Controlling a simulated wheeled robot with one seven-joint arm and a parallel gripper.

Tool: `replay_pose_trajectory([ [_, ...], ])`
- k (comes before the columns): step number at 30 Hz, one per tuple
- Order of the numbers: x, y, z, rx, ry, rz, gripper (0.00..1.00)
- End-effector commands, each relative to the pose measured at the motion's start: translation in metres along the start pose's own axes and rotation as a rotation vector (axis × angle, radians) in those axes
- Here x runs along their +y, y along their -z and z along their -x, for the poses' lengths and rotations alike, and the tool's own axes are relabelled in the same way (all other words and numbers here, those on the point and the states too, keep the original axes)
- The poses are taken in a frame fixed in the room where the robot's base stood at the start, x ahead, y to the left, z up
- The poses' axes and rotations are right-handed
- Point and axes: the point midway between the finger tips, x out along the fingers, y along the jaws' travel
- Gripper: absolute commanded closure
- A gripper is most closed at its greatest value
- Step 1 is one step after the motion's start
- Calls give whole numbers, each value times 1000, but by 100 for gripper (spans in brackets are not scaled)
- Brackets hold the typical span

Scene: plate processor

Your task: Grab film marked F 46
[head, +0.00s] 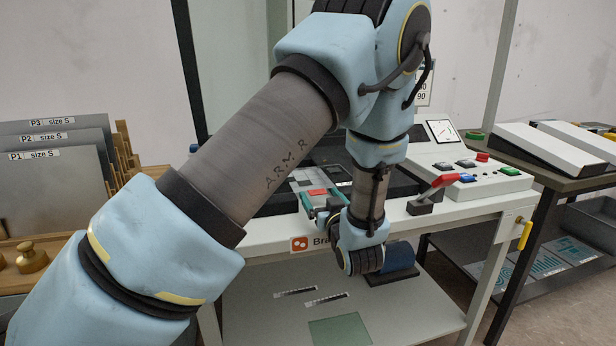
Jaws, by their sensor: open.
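No label reading F 46 can be made out. On the lower shelf (425,310) of the machine table lie a green translucent sheet (340,331) and two small dark-and-white strips, one on the left (296,291) and one on the right (327,299); their print is too small to read. Teal-patterned sheets (560,256) lie on the right-hand table's lower shelf, also unreadable. My gripper (320,207) is at the machine table's front edge, above the lower shelf. Its teal fingers are apart, and I see nothing held. My arm hides much of the machine.
A control panel (460,180) with coloured buttons and a red-handled lever (440,185) is right of my wrist. A dark blue roller (399,256) shows beside my wrist. Plates P1 (55,190), P2 and P3 stand in a wooden rack at left, near a brass weight (32,259).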

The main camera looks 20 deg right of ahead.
Motion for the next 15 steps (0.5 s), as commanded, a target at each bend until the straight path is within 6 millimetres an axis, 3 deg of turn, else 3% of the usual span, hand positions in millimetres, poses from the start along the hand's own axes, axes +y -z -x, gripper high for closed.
replay_pose_trajectory([
  [9, 0, -1, -8, -1, -1, -1, 9],
  [15, 0, -1, -8, -1, -1, -1, 30],
])
